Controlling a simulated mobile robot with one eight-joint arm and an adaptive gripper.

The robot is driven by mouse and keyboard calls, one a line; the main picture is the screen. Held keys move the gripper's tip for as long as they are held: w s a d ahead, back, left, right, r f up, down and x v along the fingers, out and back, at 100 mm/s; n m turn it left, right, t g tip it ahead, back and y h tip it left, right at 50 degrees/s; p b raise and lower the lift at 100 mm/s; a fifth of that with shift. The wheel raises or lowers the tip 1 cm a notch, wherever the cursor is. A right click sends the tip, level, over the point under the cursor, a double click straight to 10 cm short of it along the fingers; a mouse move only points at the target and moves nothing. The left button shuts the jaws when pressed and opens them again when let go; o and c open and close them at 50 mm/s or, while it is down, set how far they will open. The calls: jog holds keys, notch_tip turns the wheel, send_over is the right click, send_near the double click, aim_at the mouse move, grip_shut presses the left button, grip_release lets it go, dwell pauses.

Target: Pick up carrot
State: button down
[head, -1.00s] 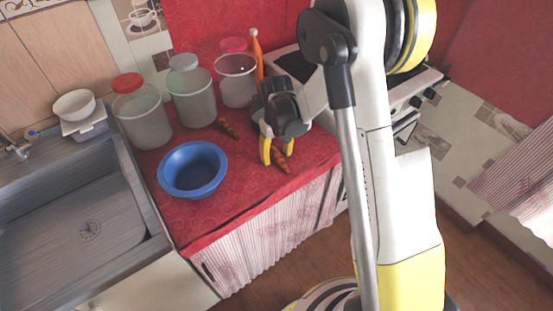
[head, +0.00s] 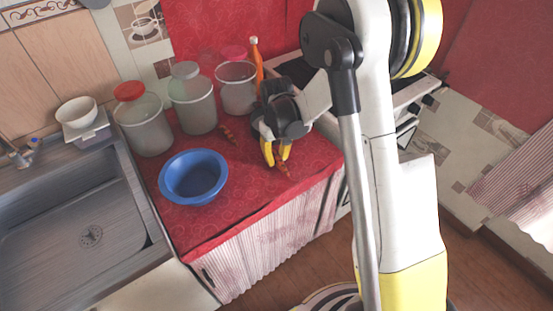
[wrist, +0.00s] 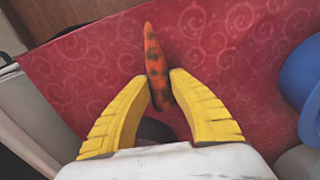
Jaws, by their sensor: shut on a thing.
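A carrot (wrist: 154,58), orange with dark spots, lies between the two yellow fingers of my gripper (wrist: 158,92) in the wrist view. The fingers are shut on its near end, and its far end sticks out past them over the red cloth. In the head view my gripper (head: 275,160) is low over the red counter, with the carrot's tip (head: 283,167) showing by the fingertips. I cannot tell whether the carrot still touches the cloth.
A blue bowl (head: 194,198) stands on the red counter (head: 245,210), left of my gripper. Several clear jars (head: 194,114) stand behind it. An orange bottle (head: 257,62) is at the back. A sink (head: 60,225) is at the left, a stove (head: 300,68) at the right.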

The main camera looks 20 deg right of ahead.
notch_tip(320, 180, up, 2)
jog(key=shift+r+p, duration=0.2)
jog(key=shift+p, duration=0.25)
jog(key=s+d+r+p, duration=0.4)
jog(key=s+d+r, duration=0.25)
jog(key=d, duration=0.35)
jog(key=s+a+r+m, duration=0.1)
jog(key=a+r+m, duration=0.1)
jog(key=a, duration=0.7)
jog(key=shift+a, duration=0.4)
jog(key=shift+r, duration=0.15)
